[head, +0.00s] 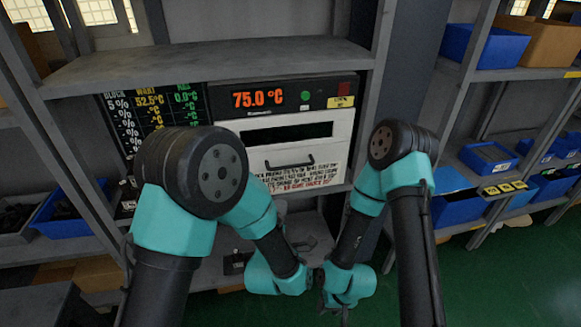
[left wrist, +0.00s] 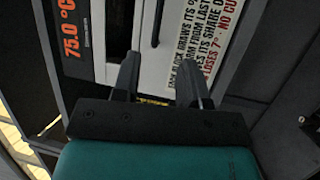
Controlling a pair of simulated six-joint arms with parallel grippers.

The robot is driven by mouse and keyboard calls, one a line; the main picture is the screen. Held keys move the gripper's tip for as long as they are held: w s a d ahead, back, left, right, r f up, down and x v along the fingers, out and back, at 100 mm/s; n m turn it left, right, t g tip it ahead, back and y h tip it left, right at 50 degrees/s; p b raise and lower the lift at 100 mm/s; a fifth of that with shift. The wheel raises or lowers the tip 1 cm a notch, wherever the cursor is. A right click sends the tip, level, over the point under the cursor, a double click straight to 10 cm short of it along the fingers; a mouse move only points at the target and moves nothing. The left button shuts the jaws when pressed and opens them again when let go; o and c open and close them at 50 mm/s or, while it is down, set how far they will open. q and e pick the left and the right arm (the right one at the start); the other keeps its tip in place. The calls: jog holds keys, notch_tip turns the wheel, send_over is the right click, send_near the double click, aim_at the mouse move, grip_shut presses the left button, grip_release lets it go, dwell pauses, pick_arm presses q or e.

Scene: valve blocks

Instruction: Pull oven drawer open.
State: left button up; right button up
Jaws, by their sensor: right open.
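The oven (head: 343,120) is a white-fronted box on the shelf, with an orange 75.0 °C display. Its drawer (head: 330,155) looks shut, with a dark bar handle (head: 290,163) across the front. In the left wrist view the oven front is turned sideways. There the handle (left wrist: 157,22) lies beyond my left gripper (left wrist: 160,82), in line with the gap between its fingers. The fingers are apart and nothing is between them. In the head view my left fingers cannot be made out. My right gripper (head: 345,311) is low in the head view, away from the drawer, and shows only in small part.
A black board (head: 150,110) with coloured readings stands left of the oven. Blue bins (head: 487,157) fill the right shelving, and another bin (head: 62,212) is at the left. Shelf uprights flank the oven. Green floor (head: 490,280) is clear at the lower right.

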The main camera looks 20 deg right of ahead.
aim_at(290, 166)
pick_arm(q)
jog(key=x, duration=1.7)
jog(key=shift+w, duration=0.15)
grip_shut()
